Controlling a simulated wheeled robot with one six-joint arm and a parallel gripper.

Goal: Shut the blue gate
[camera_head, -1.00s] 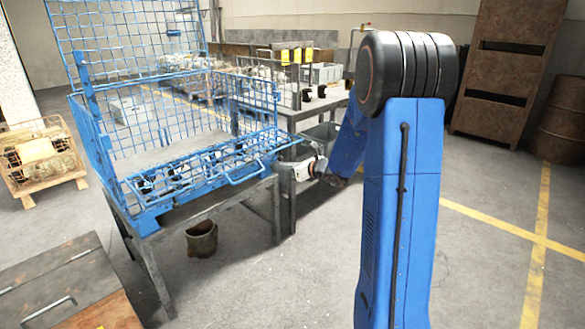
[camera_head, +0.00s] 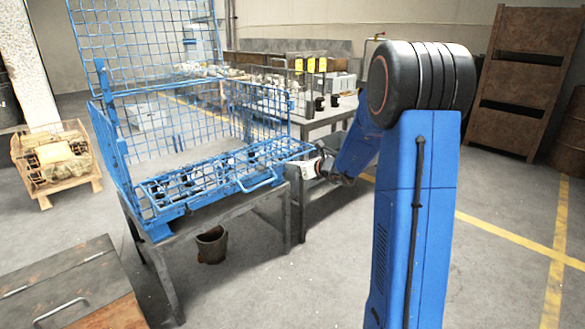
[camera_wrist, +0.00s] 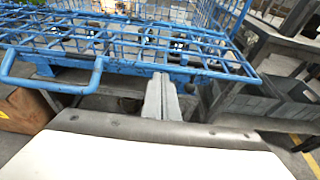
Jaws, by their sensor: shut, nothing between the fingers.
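The blue gate (camera_head: 215,170) is a mesh panel on the front of a blue wire cage (camera_head: 122,140). It lies folded down, roughly level, with a looped handle (camera_head: 258,184) on its outer edge. My gripper (camera_wrist: 160,85) is shut and empty. In the wrist view its fingertips are at the gate's outer bar, right of the handle (camera_wrist: 50,85); I cannot tell whether they touch it. In the head view my white wrist (camera_head: 306,168) is by the gate's right end, and the fingertips are not clear there.
The cage stands on a grey metal stand (camera_head: 165,262), with a bucket (camera_head: 212,246) below. A grey table (camera_head: 325,118) with yellow-tagged items stands behind my wrist. Floor at right is clear.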

